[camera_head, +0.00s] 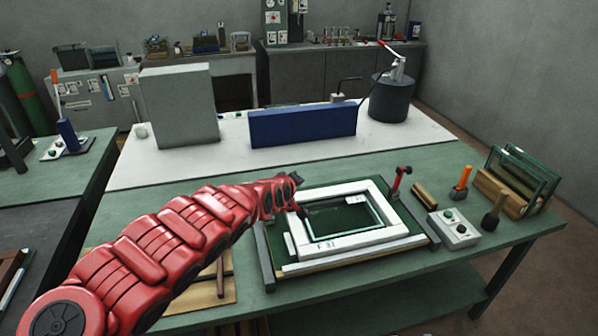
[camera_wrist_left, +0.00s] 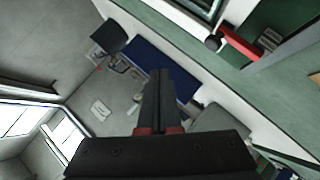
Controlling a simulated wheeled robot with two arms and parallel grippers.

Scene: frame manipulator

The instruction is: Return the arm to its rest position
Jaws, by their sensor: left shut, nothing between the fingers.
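My left arm (camera_head: 185,240), red and segmented, reaches in from the lower left over the green workbench (camera_head: 400,170). Its dark left gripper (camera_head: 297,179) is above the back left corner of a white frame (camera_head: 378,236) and looks apart from it. In the left wrist view the two black fingers of the left gripper (camera_wrist_left: 161,75) are together and hold nothing. The white frame lies flat on the bench around a glass pane (camera_head: 343,218). My right gripper is in neither view.
A button box (camera_head: 454,229) and a wooden rack with glass panes (camera_head: 515,185) are at the right. A blue block (camera_head: 303,126), a grey box (camera_head: 180,104) and a dark cylinder (camera_head: 391,98) stand on the white surface behind.

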